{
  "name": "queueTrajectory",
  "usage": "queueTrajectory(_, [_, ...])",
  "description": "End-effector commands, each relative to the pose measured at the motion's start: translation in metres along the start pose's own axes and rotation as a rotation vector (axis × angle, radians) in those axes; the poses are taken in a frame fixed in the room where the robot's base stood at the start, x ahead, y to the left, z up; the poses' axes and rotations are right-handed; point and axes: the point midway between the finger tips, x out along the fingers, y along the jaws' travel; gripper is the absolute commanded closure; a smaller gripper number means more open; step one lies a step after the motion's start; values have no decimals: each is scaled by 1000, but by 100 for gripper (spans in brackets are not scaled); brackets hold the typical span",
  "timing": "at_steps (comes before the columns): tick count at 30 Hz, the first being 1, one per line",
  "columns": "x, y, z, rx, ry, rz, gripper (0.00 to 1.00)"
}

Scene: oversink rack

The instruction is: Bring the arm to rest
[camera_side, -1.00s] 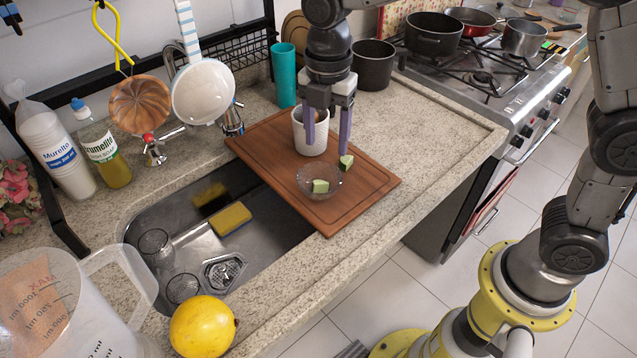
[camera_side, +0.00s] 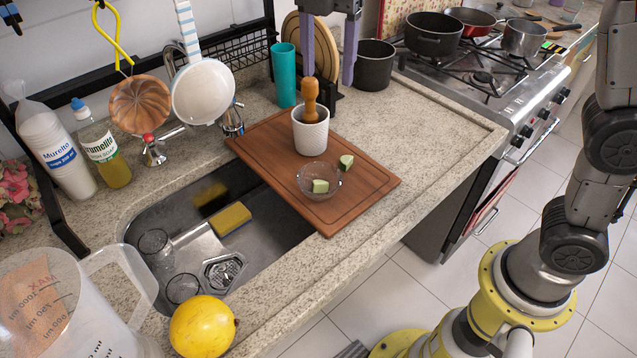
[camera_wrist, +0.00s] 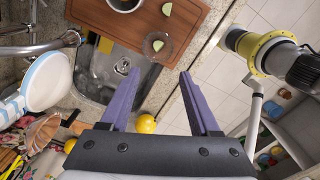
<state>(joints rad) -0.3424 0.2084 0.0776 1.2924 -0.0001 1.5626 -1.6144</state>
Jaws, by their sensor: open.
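My gripper (camera_side: 330,58) is open and empty, raised above the white textured mortar cup (camera_side: 310,136) at the top of the side view. A wooden pestle (camera_side: 310,100) stands in the cup. In the wrist view my gripper (camera_wrist: 157,100) shows its two purple fingers wide apart with nothing between them. The cup stands on the wooden cutting board (camera_side: 262,143). A clear glass bowl (camera_side: 304,184) on the board holds a green lime piece (camera_side: 320,186). Another lime piece (camera_side: 346,162) lies on the board beside the bowl.
The sink (camera_side: 272,240) holds a yellow sponge (camera_side: 231,218) and glasses. A teal cup (camera_side: 285,75) and a dark pot (camera_side: 373,68) stand behind the board. A yellow fruit (camera_side: 202,326) and a measuring jug (camera_side: 95,310) are at the front left. The stove (camera_side: 480,85) is right.

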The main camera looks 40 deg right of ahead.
Motion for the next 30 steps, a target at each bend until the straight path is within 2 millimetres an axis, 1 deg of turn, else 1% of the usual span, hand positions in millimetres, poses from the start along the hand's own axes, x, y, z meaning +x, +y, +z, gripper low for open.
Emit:
queueTrajectory(5, [0, 0, 2, 5, 0, 0, 37])
queueTrajectory(8, [-16, -7, 10, 27, -2, 40, 37])
queueTrajectory(9, [-26, -14, 15, 40, -4, 61, 37])
queueTrajectory(11, [-37, -32, 23, 64, -6, 84, 37])
queueTrajectory(12, [-44, -47, 28, 83, -9, 100, 37])
queueTrajectory(14, [-50, -71, 35, 130, -12, 127, 37])
queueTrajectory(15, [-52, -87, 39, 180, -13, 149, 37])
queueTrajectory(17, [-52, -111, 43, 271, -12, 181, 37])
queueTrajectory(18, [-51, -126, 46, 342, -10, 205, 37])
queueTrajectory(20, [-46, -148, 48, 457, -5, 240, 37])
queueTrajectory(21, [-41, -163, 49, 541, 2, 265, 37])
queueTrajectory(23, [-30, -183, 50, 676, 15, 301, 37])
queueTrajectory(24, [-22, -196, 50, 768, 26, 326, 37])
queueTrajectory(26, [-8, -214, 49, 912, 47, 359, 37])
queueTrajectory(27, [2, -224, 48, 1011, 64, 383, 37])
queueTrajectory(29, [20, -239, 47, 1163, 95, 414, 37])
queueTrajectory(30, [32, -247, 46, 1263, 118, 432, 37])
